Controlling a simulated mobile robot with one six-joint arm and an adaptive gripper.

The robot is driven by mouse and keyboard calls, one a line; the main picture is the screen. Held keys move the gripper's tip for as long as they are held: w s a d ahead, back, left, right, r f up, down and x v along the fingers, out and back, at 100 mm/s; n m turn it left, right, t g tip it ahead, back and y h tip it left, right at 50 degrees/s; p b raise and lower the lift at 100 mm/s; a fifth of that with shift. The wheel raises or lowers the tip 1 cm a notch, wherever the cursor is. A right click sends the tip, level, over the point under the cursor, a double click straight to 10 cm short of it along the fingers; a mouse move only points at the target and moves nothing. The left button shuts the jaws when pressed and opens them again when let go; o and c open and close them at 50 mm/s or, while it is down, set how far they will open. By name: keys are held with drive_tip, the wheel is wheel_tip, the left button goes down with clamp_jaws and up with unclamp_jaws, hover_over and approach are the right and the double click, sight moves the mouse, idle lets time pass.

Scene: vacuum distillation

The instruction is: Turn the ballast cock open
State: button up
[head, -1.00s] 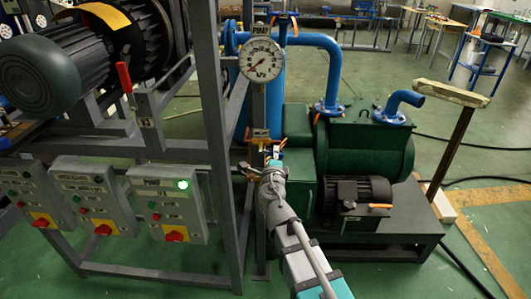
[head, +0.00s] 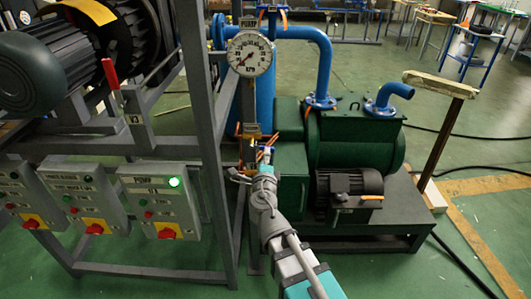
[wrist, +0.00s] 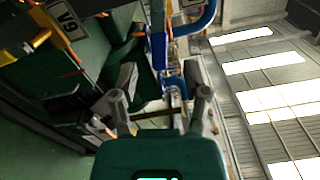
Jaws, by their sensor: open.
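A blue fitting with a pale vertical part (wrist: 158,48) shows between and beyond the fingers. I cannot tell whether the fingers touch it. A tag reading V9 (wrist: 62,20) hangs at upper left, near a yellow handle (wrist: 36,42). Which fitting is the ballast cock, and how it is turned, I cannot tell; my gripper partly hides this area.
The green pump (head: 355,140) with its black motor (head: 347,192) stands to the right. A round gauge (head: 250,55) is above my gripper. The grey frame (head: 205,110) and pump switch box (head: 160,200), its green lamp lit, are close on the left.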

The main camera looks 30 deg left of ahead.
drive_tip(key=shift+v, duration=1.35)
